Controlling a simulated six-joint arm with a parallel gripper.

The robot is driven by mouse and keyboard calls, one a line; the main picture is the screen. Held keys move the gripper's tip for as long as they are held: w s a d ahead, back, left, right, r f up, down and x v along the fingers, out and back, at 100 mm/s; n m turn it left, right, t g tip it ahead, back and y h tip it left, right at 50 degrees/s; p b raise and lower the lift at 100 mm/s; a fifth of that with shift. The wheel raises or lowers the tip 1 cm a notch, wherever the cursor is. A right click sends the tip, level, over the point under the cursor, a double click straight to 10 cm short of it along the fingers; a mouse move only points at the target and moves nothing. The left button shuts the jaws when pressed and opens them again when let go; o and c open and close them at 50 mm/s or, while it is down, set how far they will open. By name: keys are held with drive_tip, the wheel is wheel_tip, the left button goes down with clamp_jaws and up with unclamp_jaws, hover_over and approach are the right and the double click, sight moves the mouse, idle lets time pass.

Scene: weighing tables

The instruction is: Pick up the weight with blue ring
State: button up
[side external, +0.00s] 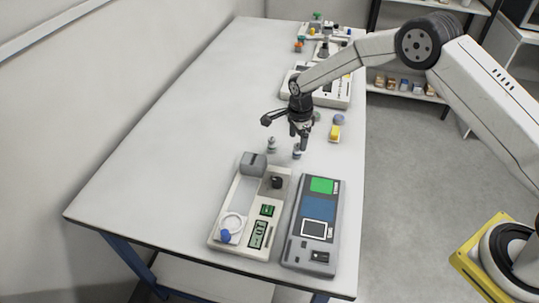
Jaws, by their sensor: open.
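Two small grey weights stand on the white table (170,140): a left weight (271,145) and a right weight (297,152). They are too small to tell whether either has a blue ring. My gripper (301,141) points down just above and behind the right weight; its jaws are open and nothing shows between them. I cannot tell whether it touches that weight. A round blue object (226,236) sits at the front of the white scale (262,215), by its round pan.
A grey device (312,225) with green and blue panels lies right of the scale. A dark knob-like object (277,182) is on the scale. The table's left side is clear.

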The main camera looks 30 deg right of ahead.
sight(298, 145)
drive_tip(key=shift+f, duration=0.1)
drive_tip(key=shift+s+d+f, duration=0.1)
drive_tip(key=shift+d+f, duration=0.05)
drive_tip(key=shift+f, duration=2.35)
clamp_jaws()
